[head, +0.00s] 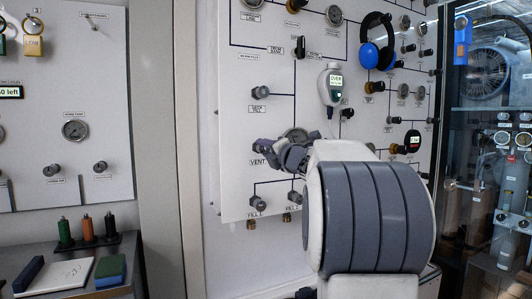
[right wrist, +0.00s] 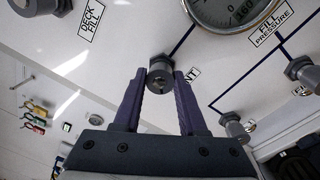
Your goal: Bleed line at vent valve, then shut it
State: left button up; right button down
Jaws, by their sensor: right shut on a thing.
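The vent valve (right wrist: 160,76) is a dark grey knob on the white panel. In the right wrist view it sits between the tips of my right gripper (right wrist: 160,82), which is shut on it. In the head view my right gripper (head: 270,150) reaches in from the right to the knob, just above the VENT label (head: 257,162). Gripper and arm hide much of the valve there. The fill pressure gauge (right wrist: 235,10) is right of and above the valve in the wrist view; its needle is not readable. My left gripper is not in view.
The deck fill knob (head: 258,93) is above the vent valve. The fill 1 knob (head: 258,203) and fill 2 knob (head: 293,198) are below. A handheld meter (head: 334,84) reading "OVER" and blue ear defenders (head: 377,42) hang on the panel. A bench (head: 60,270) stands at left.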

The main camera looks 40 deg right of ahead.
jog(key=shift+f, duration=0.2)
jog(key=shift+c, duration=2.4)
grip_release()
jog(key=shift+r, duration=0.1)
jog(key=shift+s, duration=0.15)
jog(key=s+a, duration=0.2)
jog(key=s, duration=0.8)
jog(key=shift+f+b, duration=0.2)
jog(key=shift+b, duration=0.1)
